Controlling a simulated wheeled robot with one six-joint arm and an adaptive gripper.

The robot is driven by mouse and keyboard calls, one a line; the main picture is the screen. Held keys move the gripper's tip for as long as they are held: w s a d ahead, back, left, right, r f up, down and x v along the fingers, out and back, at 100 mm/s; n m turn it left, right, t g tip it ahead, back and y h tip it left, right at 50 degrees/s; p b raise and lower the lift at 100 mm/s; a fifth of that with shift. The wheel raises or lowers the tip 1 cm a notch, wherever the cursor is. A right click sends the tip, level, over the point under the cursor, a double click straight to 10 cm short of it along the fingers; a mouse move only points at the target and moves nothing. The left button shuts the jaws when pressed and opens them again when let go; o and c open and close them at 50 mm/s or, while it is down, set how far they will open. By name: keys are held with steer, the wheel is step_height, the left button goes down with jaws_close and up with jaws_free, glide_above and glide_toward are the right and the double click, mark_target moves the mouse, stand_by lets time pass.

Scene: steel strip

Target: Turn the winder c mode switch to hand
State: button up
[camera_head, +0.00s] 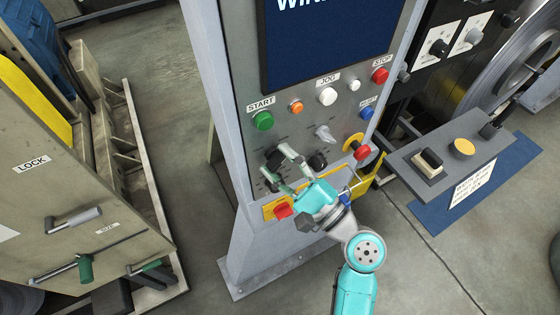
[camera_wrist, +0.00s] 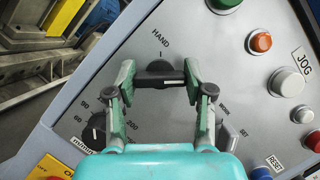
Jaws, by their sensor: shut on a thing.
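The mode switch (camera_wrist: 158,78) is a black rotary knob with a bar handle on the grey panel. The word HAND (camera_wrist: 161,40) and a tick stand just above it in the wrist view. My gripper (camera_wrist: 160,80) has one finger at each end of the bar and is shut on it. The bar lies almost crosswise in the wrist view, not in line with the HAND tick. Its other position label is hidden or unreadable. In the head view my gripper (camera_head: 279,160) reaches the left part of the panel, and its fingers partly cover the switch.
A dial with numbers (camera_wrist: 97,128) sits below left of the switch in the wrist view. A grey selector (camera_head: 325,134), a green START button (camera_head: 262,121) and a red mushroom button (camera_head: 355,147) are nearby. A side console (camera_head: 430,150) projects at right.

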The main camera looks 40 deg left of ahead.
steer(key=n, duration=0.2)
steer(key=n+g+h, duration=0.1)
steer(key=n, duration=0.2)
steer(key=shift+h, duration=0.3)
steer(key=n, duration=0.2)
steer(key=n+h, duration=0.1)
steer(key=n, duration=0.1)
steer(key=shift+n+g+h, duration=0.3)
steer(key=shift+g, duration=0.1)
steer(key=n+h, duration=0.1)
steer(key=n, duration=0.2)
steer(key=shift+n+t+h, duration=0.3)
steer(key=shift+n+h, duration=0.1)
steer(key=shift+n+t+h, duration=0.5)
steer(key=shift+n+h, duration=0.1)
steer(key=shift+n, duration=0.8)
steer(key=o, duration=1.2)
steer(key=shift+c, duration=0.2)
steer(key=v, duration=1.2)
